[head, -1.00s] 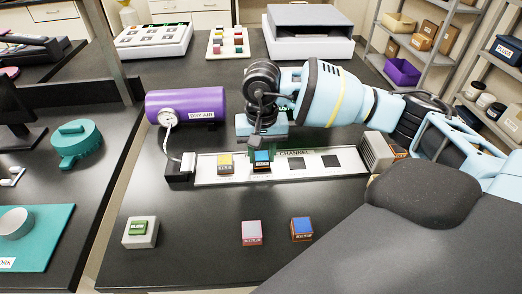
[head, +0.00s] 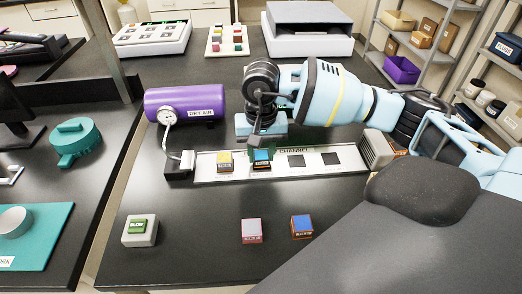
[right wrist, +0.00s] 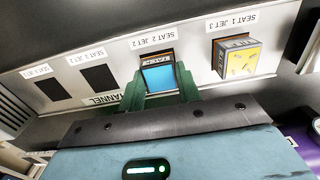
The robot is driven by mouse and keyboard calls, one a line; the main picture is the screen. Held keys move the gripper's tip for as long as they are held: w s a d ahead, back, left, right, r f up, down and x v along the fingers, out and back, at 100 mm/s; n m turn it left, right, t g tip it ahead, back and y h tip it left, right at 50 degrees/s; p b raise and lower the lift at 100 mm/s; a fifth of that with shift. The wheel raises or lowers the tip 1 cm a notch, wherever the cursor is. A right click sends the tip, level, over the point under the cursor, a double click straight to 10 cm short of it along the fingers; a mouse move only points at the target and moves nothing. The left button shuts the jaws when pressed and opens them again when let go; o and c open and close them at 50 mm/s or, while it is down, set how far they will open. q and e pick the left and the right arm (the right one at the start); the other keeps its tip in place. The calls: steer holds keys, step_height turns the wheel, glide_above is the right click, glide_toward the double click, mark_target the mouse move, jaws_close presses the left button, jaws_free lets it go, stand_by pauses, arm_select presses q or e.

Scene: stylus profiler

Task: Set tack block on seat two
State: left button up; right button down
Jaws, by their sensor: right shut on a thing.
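The tack block, with a blue top (head: 262,155), is at seat two of the white channel strip (head: 220,179). It also shows in the right wrist view (right wrist: 158,78), beside the "SEAT 2 JET 2" label (right wrist: 153,37). My right gripper (right wrist: 160,86) has its green fingers shut on the block's sides. The block looks upright over the seat's pad, which it hides; I cannot tell whether its base touches. A yellow-topped block (head: 224,157) stands on seat one, also in the wrist view (right wrist: 238,60). My left gripper is out of view.
Two dark seats (head: 296,160) to the right are empty. A purple dry air cylinder (head: 185,105) stands behind left. A pink-topped block (head: 251,231), another blue-topped block (head: 302,227) and a green button box (head: 139,230) are in front, with bare bench between.

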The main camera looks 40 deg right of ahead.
mark_target(261, 155)
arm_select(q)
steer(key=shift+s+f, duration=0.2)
arm_select(e)
steer(key=shift+f, duration=0.35)
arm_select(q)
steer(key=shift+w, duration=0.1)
arm_select(e)
steer(key=c, duration=0.9)
jaws_free()
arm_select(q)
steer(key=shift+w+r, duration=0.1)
arm_select(e)
steer(key=shift+r, duration=0.15)
steer(key=shift+c, duration=0.5)
steer(key=shift+r+p, duration=1.25)
steer(key=shift+r, duration=2.25)
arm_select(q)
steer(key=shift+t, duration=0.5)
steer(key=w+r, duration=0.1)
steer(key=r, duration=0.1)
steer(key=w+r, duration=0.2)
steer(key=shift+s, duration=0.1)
arm_select(e)
steer(key=shift+f, duration=0.1)
